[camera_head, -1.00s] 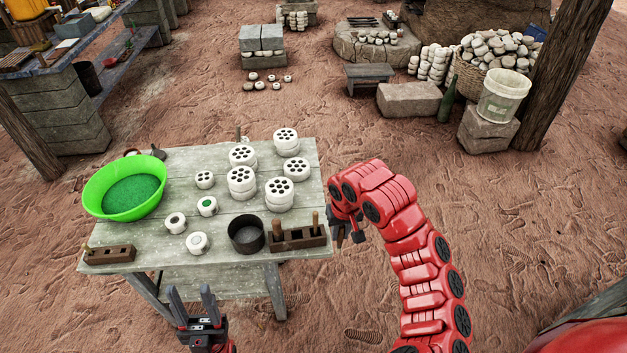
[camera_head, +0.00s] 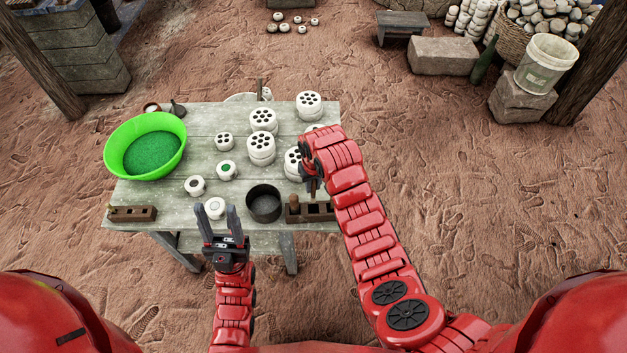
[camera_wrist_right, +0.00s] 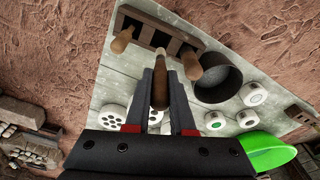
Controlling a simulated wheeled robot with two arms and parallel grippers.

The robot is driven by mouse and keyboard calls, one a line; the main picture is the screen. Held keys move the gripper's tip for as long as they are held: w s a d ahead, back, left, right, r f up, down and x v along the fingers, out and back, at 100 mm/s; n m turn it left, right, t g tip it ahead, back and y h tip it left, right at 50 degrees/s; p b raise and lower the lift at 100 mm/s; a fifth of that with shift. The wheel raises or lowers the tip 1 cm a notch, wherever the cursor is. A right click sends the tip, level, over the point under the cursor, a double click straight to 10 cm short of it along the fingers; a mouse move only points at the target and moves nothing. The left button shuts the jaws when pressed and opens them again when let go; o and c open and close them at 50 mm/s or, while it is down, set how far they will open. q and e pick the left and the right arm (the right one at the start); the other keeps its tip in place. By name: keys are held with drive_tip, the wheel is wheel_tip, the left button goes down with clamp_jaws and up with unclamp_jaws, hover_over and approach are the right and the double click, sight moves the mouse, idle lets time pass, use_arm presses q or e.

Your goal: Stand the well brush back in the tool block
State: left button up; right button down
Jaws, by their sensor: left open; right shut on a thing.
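The dark wooden tool block (camera_head: 322,212) lies at the right front of the table; in the right wrist view it (camera_wrist_right: 180,42) shows open slots and two standing wooden handles, one at its left end (camera_wrist_right: 122,40) and one nearer its right end (camera_wrist_right: 192,66). My right gripper (camera_head: 313,186) is shut on the brown handle of the well brush (camera_wrist_right: 160,90). The brush's pale end points toward the block's middle; I cannot tell whether it is in a slot or above it. My left gripper (camera_head: 216,209) is open and empty, fingers up, at the table's front edge.
A dark round pot (camera_head: 264,205) stands just left of the block. White perforated discs (camera_head: 262,147), small white spools (camera_head: 195,186) and a green bowl (camera_head: 146,145) stand on the table (camera_head: 175,222). A second dark block (camera_head: 132,213) lies at front left.

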sight(313, 196)
wheel_tip(313, 196, down, 4)
drive_tip(key=shift+f+b, duration=0.25)
drive_tip(key=shift+b, duration=0.55)
drive_tip(key=shift+f+b, duration=0.5)
drive_tip(key=shift+f, duration=0.15)
drive_tip(key=shift+b, duration=0.3)
drive_tip(key=shift+f, duration=0.25)
idle(0.6)
drive_tip(key=shift+f+b, duration=1.2)
drive_tip(key=shift+f, duration=0.05)
drive_tip(key=c, duration=0.7)
unclamp_jaws()
drive_tip(key=shift+o, duration=0.3)
drive_tip(key=o, duration=0.5)
